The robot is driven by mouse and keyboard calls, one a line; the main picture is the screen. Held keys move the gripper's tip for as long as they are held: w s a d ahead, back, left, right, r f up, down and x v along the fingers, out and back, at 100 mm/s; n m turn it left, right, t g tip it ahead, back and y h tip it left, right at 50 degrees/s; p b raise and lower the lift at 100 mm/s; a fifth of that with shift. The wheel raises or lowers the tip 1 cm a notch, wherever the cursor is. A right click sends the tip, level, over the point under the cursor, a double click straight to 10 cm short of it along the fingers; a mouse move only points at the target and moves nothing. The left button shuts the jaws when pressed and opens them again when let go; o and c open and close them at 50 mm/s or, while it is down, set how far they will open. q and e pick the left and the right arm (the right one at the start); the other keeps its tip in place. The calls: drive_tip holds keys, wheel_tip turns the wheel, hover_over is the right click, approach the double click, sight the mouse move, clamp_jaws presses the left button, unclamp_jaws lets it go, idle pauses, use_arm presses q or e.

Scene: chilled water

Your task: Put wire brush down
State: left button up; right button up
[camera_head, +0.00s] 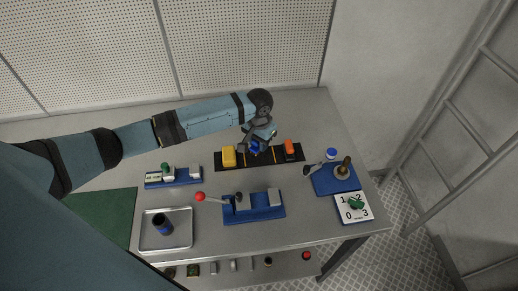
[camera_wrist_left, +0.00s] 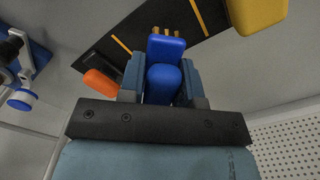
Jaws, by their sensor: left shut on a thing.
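My left gripper (camera_head: 258,139) is shut on the wire brush, whose blue body (camera_wrist_left: 166,48) sits between the two fingers in the wrist view. Brass-coloured bristle tufts show at its far end. In the head view the blue of the wire brush (camera_head: 254,149) shows just below the fingers, over the middle of a black strip (camera_head: 235,164) with yellow lines. The wrist view shows the strip (camera_wrist_left: 209,16) beyond the brush. I cannot tell whether the brush touches it. My right gripper is not in view.
A yellow block (camera_head: 228,156) and an orange item (camera_head: 290,149) are on the strip to either side of the brush. Blue fixtures (camera_head: 252,210) and (camera_head: 333,181) stand nearby, with a metal tray (camera_head: 180,242) holding a dark cup. The table behind the strip is clear.

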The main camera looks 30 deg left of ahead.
sight(259, 157)
use_arm(q)
drive_tip(key=shift+f, duration=2.1)
drive_tip(key=shift+f, duration=0.1)
drive_tip(key=o, duration=1)
drive_tip(key=shift+c, duration=0.2)
wheel_tip(259, 157, up, 12)
drive_tip(key=shift+r, duration=0.15)
